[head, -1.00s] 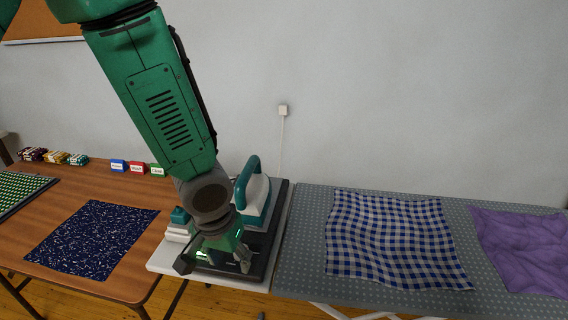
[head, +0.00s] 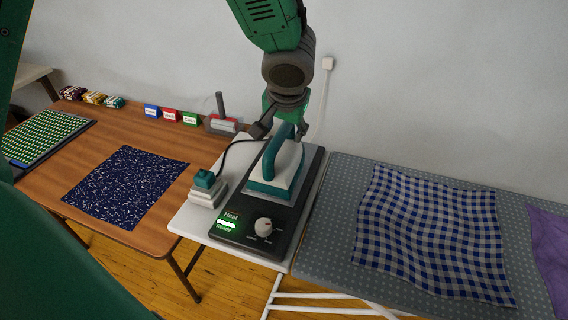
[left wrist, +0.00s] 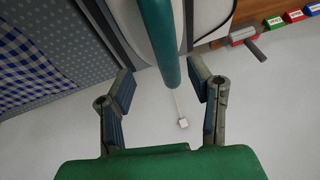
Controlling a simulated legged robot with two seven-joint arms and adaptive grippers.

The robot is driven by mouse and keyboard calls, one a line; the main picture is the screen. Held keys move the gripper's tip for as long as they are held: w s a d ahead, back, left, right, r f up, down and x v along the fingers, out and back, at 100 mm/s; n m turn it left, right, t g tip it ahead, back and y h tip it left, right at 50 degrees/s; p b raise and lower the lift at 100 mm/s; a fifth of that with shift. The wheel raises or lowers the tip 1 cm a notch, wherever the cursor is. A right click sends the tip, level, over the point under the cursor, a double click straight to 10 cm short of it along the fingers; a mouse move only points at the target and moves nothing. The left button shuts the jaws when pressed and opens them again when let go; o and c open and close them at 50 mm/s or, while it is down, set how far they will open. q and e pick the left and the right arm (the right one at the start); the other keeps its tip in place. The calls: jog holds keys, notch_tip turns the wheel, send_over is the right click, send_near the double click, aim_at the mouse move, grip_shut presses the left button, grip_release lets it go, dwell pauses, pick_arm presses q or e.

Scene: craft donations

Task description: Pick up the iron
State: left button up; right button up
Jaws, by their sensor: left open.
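The iron (head: 278,183) has a white body and a teal loop handle. It rests on a black heating base (head: 241,240) with a knob and a lit panel reading Heat and Ready. My left gripper (head: 281,131) is open at the far end of the handle, one finger on each side of it. In the left wrist view, the teal handle (left wrist: 157,38) reaches between the spread fingers (left wrist: 162,88) with a gap on both sides. I cannot tell from the head view exactly how deep the handle sits. My right gripper is not in view.
A small teal-topped white block (head: 206,190) stands left of the base, and a dark cord runs near the iron. A grey ironing board (head: 335,235) with checked cloth (head: 425,230) is right. The wooden table (head: 150,240) at left holds navy fabric (head: 127,187) and coloured labels.

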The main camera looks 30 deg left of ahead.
aim_at(280, 133)
pick_arm(q)
jog(key=x, duration=0.2)
jog(key=a+x, duration=0.1)
jog(key=x, duration=0.2)
jog(key=shift+w, duration=0.15)
jog(key=shift+w+d, duration=0.1)
jog(key=shift+d+r, duration=0.1)
jog(key=shift+d, duration=0.1)
jog(key=c, duration=0.5)
grip_shut()
jog(key=shift+a, duration=0.25)
